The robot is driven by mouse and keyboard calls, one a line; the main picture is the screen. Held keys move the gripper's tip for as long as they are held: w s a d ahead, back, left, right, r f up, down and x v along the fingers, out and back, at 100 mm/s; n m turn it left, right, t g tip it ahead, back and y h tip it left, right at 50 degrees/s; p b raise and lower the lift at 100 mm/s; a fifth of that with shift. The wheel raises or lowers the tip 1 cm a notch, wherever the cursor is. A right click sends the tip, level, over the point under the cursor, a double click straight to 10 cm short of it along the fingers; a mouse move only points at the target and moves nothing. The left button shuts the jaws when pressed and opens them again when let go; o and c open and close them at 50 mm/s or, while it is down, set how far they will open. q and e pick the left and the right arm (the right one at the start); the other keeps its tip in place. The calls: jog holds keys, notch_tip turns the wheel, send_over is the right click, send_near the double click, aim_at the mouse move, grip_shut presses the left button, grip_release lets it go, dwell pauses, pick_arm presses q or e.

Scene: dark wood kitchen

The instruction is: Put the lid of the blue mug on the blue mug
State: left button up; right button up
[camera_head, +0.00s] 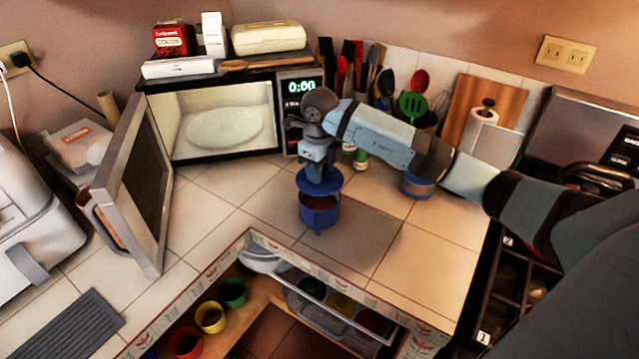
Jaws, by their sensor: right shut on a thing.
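The blue mug (320,219) stands upright on the tiled counter, in front of the microwave. Its brownish inside shows at the top. The blue lid (334,184) is a round disc just above the mug in the picture, over its back rim; a gap shows between the lid and the mug's front rim. I cannot tell whether the lid touches the back rim. My right gripper (317,174) points down and is shut on the lid; its fingertips are partly hidden against the lid. My left gripper is not in view.
The microwave (225,118) stands behind with its door (135,185) open to the left. A blue-rimmed bowl (416,188) and small green-capped jars (360,160) are beyond my right arm. The counter's front edge is near the mug. An open drawer (340,318) lies below. Counter left of the mug is clear.

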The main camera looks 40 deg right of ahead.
notch_tip(320, 180, down, 4)
jog(key=shift+f, duration=0.6)
jog(key=shift+f, duration=0.2)
jog(key=o, duration=0.9)
jog(key=shift+r, duration=0.15)
